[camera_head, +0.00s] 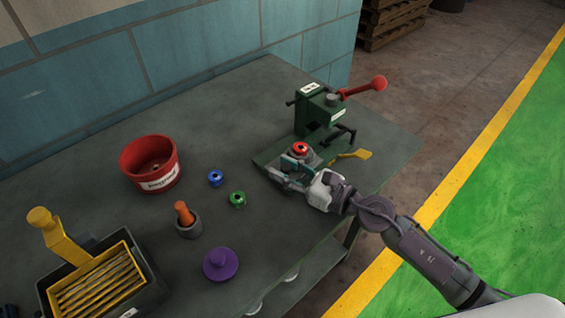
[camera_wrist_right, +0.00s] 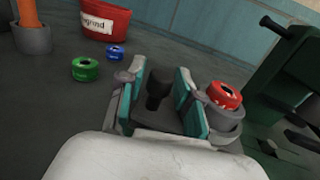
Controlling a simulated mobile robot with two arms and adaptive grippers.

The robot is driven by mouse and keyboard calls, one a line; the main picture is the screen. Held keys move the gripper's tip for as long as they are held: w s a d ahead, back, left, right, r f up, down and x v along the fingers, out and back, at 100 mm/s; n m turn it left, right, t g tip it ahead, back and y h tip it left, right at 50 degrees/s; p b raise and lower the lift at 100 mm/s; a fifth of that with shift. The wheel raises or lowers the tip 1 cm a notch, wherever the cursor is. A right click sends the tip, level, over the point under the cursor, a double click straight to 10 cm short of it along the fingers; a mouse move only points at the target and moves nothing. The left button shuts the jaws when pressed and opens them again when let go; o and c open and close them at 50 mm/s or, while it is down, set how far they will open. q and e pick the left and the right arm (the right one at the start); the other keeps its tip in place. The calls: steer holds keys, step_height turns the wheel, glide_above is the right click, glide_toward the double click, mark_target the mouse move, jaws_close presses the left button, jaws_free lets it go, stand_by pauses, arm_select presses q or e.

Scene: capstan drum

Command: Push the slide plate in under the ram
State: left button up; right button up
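The green press (camera_head: 318,118) stands at the back right of the bench, with its red-knobbed lever (camera_head: 364,88) pointing right. In front of it, a grey cup-shaped holder (camera_wrist_right: 226,118) carries a red ring (camera_head: 300,148), out in front of the press head. A dark upright knob (camera_wrist_right: 158,88) stands beside the holder. My right gripper (camera_head: 286,171) is low at the front of the press. Its teal fingers are open on either side of the knob, with gaps showing. The slide plate itself is mostly hidden by my gripper. My left gripper is out of view.
A yellow handle (camera_head: 352,155) sticks out right of the press base. Left on the bench are a red bin (camera_head: 150,166), blue ring (camera_head: 215,178), green ring (camera_head: 237,199), grey cup (camera_head: 188,228) with an orange handle, purple knob (camera_head: 220,264) and yellow-framed tray (camera_head: 138,258).

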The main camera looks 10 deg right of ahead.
mark_target(302, 159)
steer(key=shift+s, duration=0.1)
steer(key=shift+c, duration=1)
jaws_close()
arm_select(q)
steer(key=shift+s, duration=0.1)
arm_select(e)
steer(key=shift+d, duration=0.1)
steer(key=w+d+b, duration=0.1)
steer(key=d, duration=0.1)
steer(key=w+d+b, duration=0.1)
steer(key=b, duration=0.1)
steer(key=shift+w+d+f, duration=0.1)
steer(key=shift+w+d, duration=0.25)
steer(key=shift+d, duration=0.05)
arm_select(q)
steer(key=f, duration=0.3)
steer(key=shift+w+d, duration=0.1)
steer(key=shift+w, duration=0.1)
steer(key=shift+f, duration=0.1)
